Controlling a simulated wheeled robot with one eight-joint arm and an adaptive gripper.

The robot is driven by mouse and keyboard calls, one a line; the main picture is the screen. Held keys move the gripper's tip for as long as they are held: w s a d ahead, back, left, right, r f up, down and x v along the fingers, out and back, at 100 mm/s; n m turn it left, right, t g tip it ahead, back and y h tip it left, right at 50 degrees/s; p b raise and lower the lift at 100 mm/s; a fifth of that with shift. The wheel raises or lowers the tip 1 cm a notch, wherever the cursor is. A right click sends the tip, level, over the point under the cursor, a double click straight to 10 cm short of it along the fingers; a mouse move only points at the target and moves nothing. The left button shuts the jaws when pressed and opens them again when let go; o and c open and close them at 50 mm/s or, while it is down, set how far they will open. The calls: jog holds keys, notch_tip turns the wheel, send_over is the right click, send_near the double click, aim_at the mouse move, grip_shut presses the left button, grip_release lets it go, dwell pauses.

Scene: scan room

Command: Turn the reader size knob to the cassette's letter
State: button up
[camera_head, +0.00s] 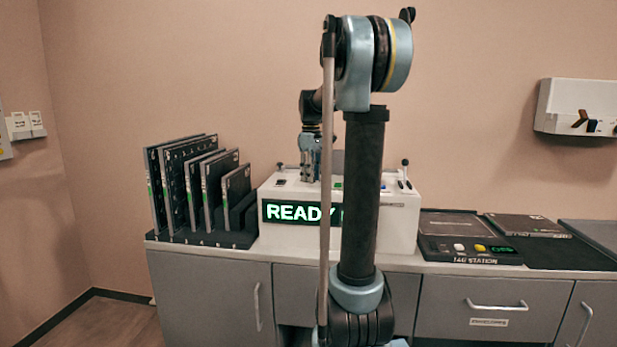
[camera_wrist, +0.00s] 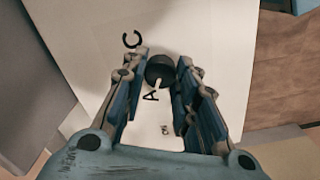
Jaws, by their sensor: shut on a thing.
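The white reader (camera_head: 398,232) stands on the counter, its green display showing READY, partly behind my arm. My gripper (camera_head: 308,180) points down at its top. In the wrist view, my gripper (camera_wrist: 163,62) is shut on the dark round size knob (camera_wrist: 160,70), one finger on each side. A white pointer mark on the knob points toward the letter A (camera_wrist: 150,96). A smaller mark lies below, too small to read surely. Dark cassettes (camera_head: 174,185) stand in a rack at the left; their letters are not readable.
An ID station (camera_head: 470,256) with a green display and buttons is right of the reader. A flat cassette (camera_head: 527,225) lies beyond it by a dark mat (camera_head: 570,256). A small lever (camera_head: 405,174) rises from the reader's right side. A white box (camera_head: 577,105) hangs on the wall.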

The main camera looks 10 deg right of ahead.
jog(key=shift+w+d+n, duration=0.1)
jog(key=shift+d+n, duration=0.05)
jog(key=shift+n, duration=0.35)
jog(key=o, duration=1.1)
jog(key=shift+c, duration=0.2)
notch_tip(320, 180, up, 12)
